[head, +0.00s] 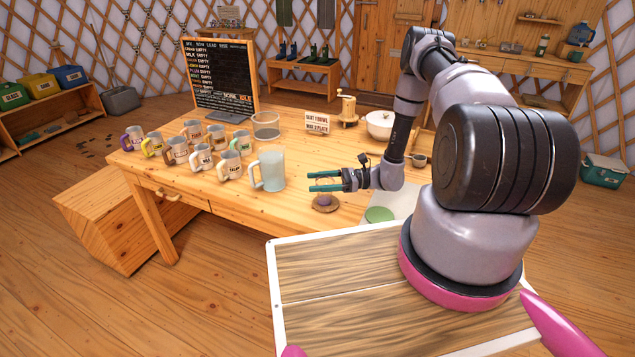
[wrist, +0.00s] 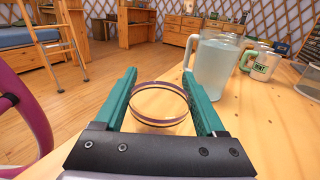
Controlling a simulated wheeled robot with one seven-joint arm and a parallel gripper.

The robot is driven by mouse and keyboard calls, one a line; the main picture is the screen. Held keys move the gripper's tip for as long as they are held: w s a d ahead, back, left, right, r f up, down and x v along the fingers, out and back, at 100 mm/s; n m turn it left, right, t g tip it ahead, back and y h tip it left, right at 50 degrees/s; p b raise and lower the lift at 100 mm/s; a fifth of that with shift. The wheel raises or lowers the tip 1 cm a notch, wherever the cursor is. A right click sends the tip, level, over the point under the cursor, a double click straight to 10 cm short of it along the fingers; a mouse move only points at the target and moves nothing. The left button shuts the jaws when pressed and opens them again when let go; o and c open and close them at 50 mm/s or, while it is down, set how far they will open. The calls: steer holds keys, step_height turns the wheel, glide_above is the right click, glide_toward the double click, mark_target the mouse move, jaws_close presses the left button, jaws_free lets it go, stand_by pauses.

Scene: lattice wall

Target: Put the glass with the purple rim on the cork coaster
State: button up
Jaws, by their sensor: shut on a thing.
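A clear glass with a purple rim (wrist: 160,122) is between the two teal fingers of my gripper (wrist: 160,74), which is shut on it. The wrist view looks across its round rim, and its base is hard to make out. In the head view my gripper (head: 313,181) reaches left over the front part of the table, and the clear glass barely shows there. Just below the fingers is a brown round disc (head: 325,207) with a small purple thing (head: 325,199) on it. I cannot tell for sure whether this disc is the cork coaster.
A frosted pitcher (head: 270,170) stands left of my gripper, with several labelled mugs (head: 201,157) beyond it. Another clear glass vessel (head: 266,126), a small sign (head: 317,122) and a white pot (head: 380,125) stand farther back. A green disc (head: 380,214) lies at the front right.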

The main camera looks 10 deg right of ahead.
steer(key=o, duration=1.5)
steer(key=shift+f, duration=0.1)
steer(key=d, duration=0.8)
steer(key=s+d, duration=0.1)
steer(key=d, duration=0.3)
steer(key=shift+r, duration=0.2)
step_height(320, 180, up, 28)
steer(key=s+a+n+g+h, duration=0.3)
steer(key=n+g+h, duration=0.1)
steer(key=n+h, duration=0.5)
steer(key=s+r+n+t+h, duration=0.2)
steer(key=s+r+t, duration=0.1)
steer(key=s+r, duration=0.3)
steer(key=s+r+n+t+h, duration=0.2)
steer(key=s+r+t, duration=0.1)
steer(key=s+r, duration=0.3)
steer(key=s+r+n+t+h, duration=0.1)
steer(key=s+r+t+h, duration=0.2)
steer(key=s+r, duration=0.3)
steer(key=shift+s+a+r+n, duration=0.1)
steer(key=shift+a+r+n, duration=0.1)
steer(key=shift+r, duration=0.6)
steer(key=shift+s+a+r+n, duration=0.1)
steer(key=shift+a+r+n, duration=0.1)
steer(key=shift+r, duration=0.55)
